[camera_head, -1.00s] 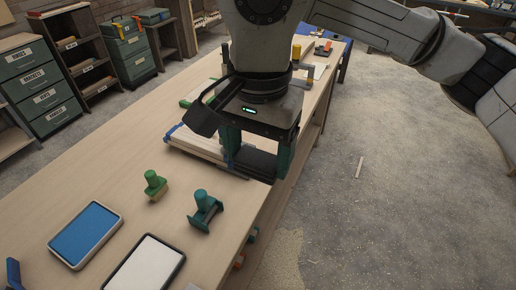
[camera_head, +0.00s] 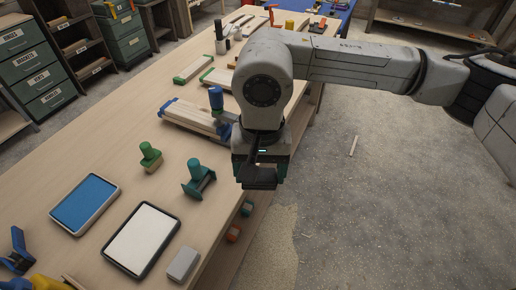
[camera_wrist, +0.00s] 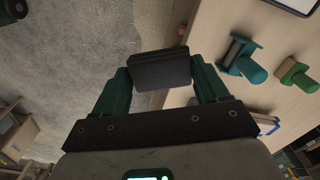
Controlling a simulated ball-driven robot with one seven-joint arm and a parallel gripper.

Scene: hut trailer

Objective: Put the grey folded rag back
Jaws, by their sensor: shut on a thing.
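My gripper (camera_head: 262,172) is beyond the right edge of the workbench, over the floor side. In the wrist view my gripper (camera_wrist: 160,72) has its two green fingers on either side of a dark grey, flat, block-like thing (camera_wrist: 160,66). This looks like the grey folded rag, though its folds cannot be made out. In the head view the rag (camera_head: 258,183) shows as a dark shape under the gripper, partly hidden by it.
The workbench (camera_head: 95,160) holds a blue tray (camera_head: 85,204), a white tray (camera_head: 141,240), a light grey block (camera_head: 183,263), a green stamp-like tool (camera_head: 150,157), a teal tool (camera_head: 198,178) and clamped planks (camera_head: 192,119). Small items sit on a lower shelf. The floor right is mostly clear.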

